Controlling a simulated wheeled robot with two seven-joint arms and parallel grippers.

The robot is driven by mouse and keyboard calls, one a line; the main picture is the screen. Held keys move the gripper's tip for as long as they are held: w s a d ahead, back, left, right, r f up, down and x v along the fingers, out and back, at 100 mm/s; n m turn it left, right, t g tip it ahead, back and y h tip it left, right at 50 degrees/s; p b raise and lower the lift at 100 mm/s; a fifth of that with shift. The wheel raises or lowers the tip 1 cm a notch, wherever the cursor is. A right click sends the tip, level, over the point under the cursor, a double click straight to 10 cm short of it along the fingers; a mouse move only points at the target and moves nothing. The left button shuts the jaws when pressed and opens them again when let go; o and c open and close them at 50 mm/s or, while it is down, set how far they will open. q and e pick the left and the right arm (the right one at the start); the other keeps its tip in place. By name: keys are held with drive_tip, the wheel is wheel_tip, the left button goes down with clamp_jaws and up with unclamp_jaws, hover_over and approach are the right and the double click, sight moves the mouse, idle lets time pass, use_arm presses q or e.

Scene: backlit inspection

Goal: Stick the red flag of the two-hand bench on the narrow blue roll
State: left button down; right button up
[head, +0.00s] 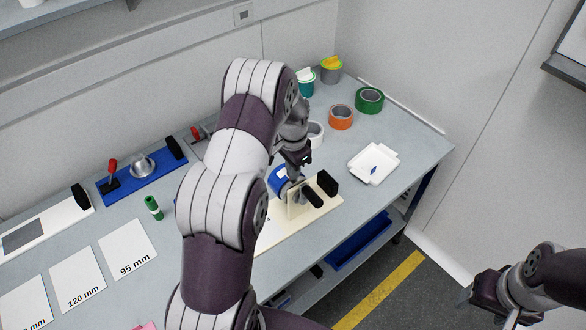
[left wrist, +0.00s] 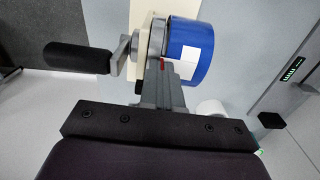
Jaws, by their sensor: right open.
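The blue roll (head: 279,179) sits on the cream-coloured bench board (head: 325,203), partly hidden by my left arm. In the left wrist view the roll (left wrist: 190,55) is close up, with a white patch on its side. My left gripper (left wrist: 162,75) has its fingertips close together right by the roll's near edge. A small red piece (left wrist: 163,62), apparently the red flag, shows at the fingertips; most of it is hidden. I cannot tell whether it touches the roll. My right gripper (head: 478,298) is open and empty, away from the bench at the lower right.
A black crank handle (left wrist: 78,57) sticks out beside the left fingers. A white tray (head: 373,165), an orange roll (head: 341,117) and a green roll (head: 369,100) stand further right. A blue fixture (head: 142,173) and labelled cards (head: 128,250) lie left.

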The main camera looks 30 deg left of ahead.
use_arm(q)
drive_tip(key=c, duration=1.3)
unclamp_jaws()
drive_tip(key=shift+r, duration=0.1)
wheel_tip(320, 180, up, 8)
drive_tip(key=shift+f+b, duration=0.1)
drive_tip(key=shift+b, duration=1.05)
wheel_tip(320, 180, up, 5)
drive_tip(key=shift+f+p, duration=0.15)
drive_tip(key=shift+p, duration=1.1)
